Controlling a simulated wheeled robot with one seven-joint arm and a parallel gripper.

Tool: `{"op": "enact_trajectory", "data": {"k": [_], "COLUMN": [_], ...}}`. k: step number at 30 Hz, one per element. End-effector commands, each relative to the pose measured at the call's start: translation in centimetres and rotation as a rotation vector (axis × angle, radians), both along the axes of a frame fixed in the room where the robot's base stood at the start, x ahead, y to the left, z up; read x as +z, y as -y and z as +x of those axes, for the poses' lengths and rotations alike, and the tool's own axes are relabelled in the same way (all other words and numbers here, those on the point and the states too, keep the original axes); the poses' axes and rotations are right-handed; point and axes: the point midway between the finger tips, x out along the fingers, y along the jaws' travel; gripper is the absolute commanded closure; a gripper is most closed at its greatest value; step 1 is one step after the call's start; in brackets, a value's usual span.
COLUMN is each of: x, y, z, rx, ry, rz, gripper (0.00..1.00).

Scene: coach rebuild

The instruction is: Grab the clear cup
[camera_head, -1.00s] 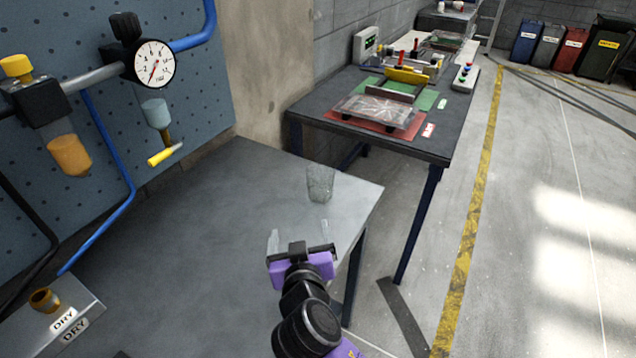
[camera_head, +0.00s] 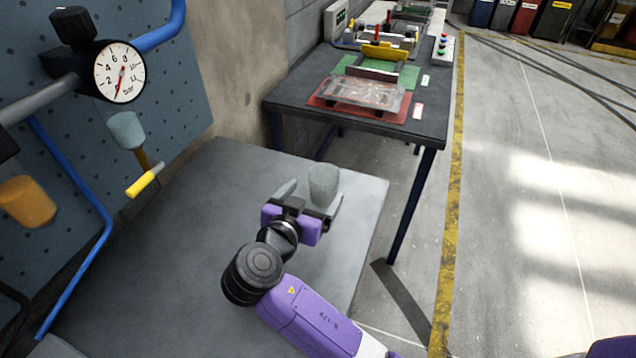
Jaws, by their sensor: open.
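The clear cup (camera_head: 323,184) stands upright near the far right part of the grey table (camera_head: 190,235). It looks greyish and see-through. My gripper (camera_head: 308,194) is open, with one finger to the left of the cup and the other to its right and nearer. The cup's lower part is partly hidden by my gripper. I cannot tell whether the fingers touch it.
A pegboard with a pressure gauge (camera_head: 120,71), a blue pipe (camera_head: 85,190) and a yellow-handled valve (camera_head: 142,184) stands at the left. A dark workbench (camera_head: 425,125) with a sealing fixture is beyond the table. The table's left part is clear.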

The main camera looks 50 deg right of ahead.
Motion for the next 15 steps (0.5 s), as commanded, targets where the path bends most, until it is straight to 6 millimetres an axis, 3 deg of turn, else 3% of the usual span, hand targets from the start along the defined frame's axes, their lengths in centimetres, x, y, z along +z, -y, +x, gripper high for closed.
{"op": "enact_trajectory", "data": {"k": [15], "x": [-1.9], "y": [5.5], "z": [1.6], "rx": [0.003], "ry": [-0.002], "rz": [-0.001], "gripper": [0.12]}}
